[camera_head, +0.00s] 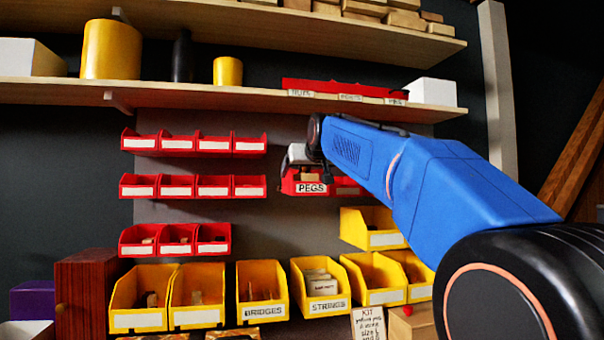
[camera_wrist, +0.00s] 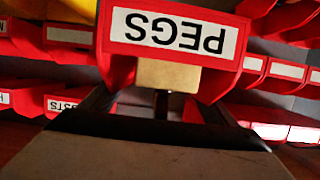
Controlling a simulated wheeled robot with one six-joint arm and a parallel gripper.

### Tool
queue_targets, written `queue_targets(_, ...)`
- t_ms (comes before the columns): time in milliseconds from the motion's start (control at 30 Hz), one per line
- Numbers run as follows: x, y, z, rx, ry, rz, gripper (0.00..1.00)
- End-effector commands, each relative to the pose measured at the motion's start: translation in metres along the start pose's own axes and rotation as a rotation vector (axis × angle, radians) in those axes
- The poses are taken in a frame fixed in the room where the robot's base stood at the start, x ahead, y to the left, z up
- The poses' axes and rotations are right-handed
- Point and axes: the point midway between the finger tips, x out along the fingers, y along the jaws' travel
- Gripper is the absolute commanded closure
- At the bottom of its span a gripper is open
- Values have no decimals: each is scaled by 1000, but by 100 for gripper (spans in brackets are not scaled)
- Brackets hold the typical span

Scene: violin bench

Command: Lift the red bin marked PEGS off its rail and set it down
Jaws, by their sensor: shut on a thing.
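The red bin marked PEGS (camera_head: 290,186) shows in the head view in front of the grey back panel, just below my gripper (camera_head: 301,158). In the wrist view the PEGS bin (camera_wrist: 117,68) fills the top middle, its white label upside down. My gripper (camera_wrist: 160,108) is shut on this bin, with dark fingers reaching to it. A tan block shows at the bin's opening. The rail behind the bin is hidden, so I cannot tell whether the bin still touches it.
A red bin (camera_head: 346,181) sits right beside it. Rows of red bins (camera_head: 195,179) hang to the left. Yellow bins, including BRIDGES (camera_head: 262,312) and STRINGS (camera_head: 325,306), stand below. A wooden shelf (camera_head: 240,97) with red bins and a white box is close above.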

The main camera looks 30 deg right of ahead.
Motion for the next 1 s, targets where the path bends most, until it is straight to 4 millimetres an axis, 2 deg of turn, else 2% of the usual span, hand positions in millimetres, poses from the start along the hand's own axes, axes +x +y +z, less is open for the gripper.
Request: queue_targets(1000,-47,0,14,0,2,0,46)
